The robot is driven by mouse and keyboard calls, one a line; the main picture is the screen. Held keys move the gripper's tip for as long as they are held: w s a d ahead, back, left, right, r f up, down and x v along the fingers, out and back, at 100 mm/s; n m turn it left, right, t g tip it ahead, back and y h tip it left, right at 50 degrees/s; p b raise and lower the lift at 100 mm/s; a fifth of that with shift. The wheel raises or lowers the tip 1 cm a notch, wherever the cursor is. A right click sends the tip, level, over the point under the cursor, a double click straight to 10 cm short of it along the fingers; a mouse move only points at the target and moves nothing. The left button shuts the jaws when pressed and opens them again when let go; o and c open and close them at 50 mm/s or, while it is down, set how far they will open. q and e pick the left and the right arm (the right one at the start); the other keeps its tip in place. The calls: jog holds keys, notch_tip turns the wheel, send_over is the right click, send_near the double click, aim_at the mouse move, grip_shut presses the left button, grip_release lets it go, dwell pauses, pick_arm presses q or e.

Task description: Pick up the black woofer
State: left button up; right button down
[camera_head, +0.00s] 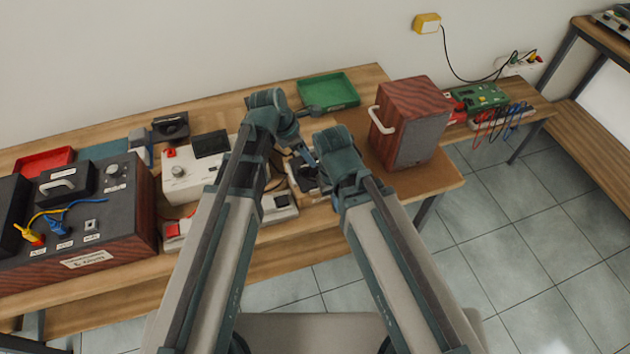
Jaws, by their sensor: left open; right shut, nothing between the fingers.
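I cannot pick out a separate black woofer for certain. A red-brown wooden speaker cabinet (413,112) with a dark grey front and a white handle stands on the right part of the bench. A small black and white object (303,178) lies between my two arms and is partly hidden, so I cannot tell what it is. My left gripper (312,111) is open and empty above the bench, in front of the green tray. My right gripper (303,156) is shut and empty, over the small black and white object. Both are left of the cabinet and apart from it.
A green tray (328,90) lies at the back of the wooden bench (440,181). A white instrument (190,181) and a large black box with plugs (100,220) stand left, with a red tray (43,160). A green circuit board (480,96) with cables is right. Tiled floor is clear at right.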

aim_at(315, 172)
pick_arm(q)
jog(key=shift+b+x, duration=0.45)
jog(key=shift+x, duration=0.65)
pick_arm(e)
jog(key=shift+f, duration=0.95)
pick_arm(q)
jog(key=b+x, duration=0.5)
jog(key=shift+w+a+f, duration=0.15)
jog(key=shift+w+a, duration=0.05)
jog(key=shift+w, duration=0.05)
pick_arm(e)
notch_tip(315, 172, down, 5)
jog(key=shift+r, duration=0.1)
pick_arm(q)
jog(key=shift+c, duration=0.3)
grip_shut()
